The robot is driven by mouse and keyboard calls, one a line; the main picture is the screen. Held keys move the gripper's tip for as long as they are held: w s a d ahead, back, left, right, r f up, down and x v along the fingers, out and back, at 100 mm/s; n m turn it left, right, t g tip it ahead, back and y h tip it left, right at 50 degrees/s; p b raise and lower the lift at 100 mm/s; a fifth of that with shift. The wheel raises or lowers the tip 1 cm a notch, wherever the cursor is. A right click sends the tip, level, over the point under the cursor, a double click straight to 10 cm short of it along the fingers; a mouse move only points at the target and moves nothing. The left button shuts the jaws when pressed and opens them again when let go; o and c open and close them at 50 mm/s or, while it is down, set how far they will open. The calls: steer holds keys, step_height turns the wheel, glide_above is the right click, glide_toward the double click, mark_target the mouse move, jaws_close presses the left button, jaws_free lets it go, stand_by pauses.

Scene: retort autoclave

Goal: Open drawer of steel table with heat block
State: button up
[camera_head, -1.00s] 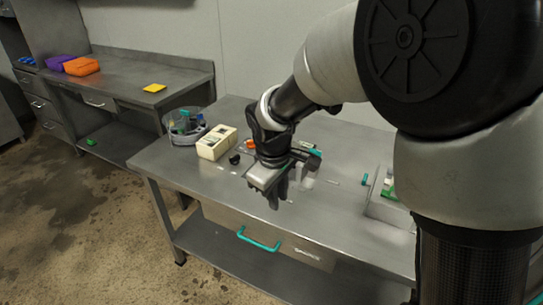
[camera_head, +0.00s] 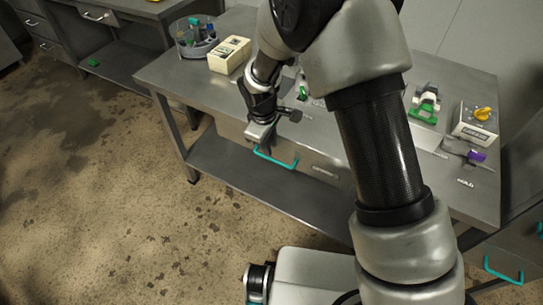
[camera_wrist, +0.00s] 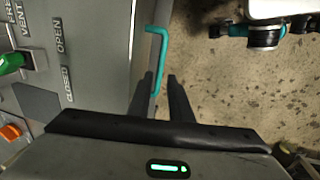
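The steel table (camera_head: 178,80) stands ahead, with a drawer (camera_head: 325,172) under its top. The drawer front looks closed. Its teal bar handle (camera_head: 275,160) also shows in the wrist view (camera_wrist: 161,48). My gripper (camera_head: 263,142) points down at the table's front edge, by the left part of the handle. In the wrist view my gripper (camera_wrist: 160,78) has its two dark fingers apart, with the handle bar running down toward the gap between them. I cannot tell whether they touch it. A cream box (camera_head: 229,54) stands on the table; I cannot tell whether it is the heat block.
A clear round bin (camera_head: 196,38) stands at the table's left. A green-and-white item (camera_head: 424,105) and a box with a yellow knob (camera_head: 474,122) stand at the right. A lower shelf (camera_head: 230,165) lies under the drawer. Another teal handle (camera_head: 503,271) is at lower right. Floor in front is open.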

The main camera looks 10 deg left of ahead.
mark_target(272, 159)
steer(key=f, duration=0.4)
steer(key=w+f, duration=0.1)
steer(key=f, duration=0.1)
steer(key=shift+w+d+f+b, duration=0.1)
steer(key=shift+d+f+b, duration=0.1)
steer(key=shift+b, duration=0.15)
jaws_close()
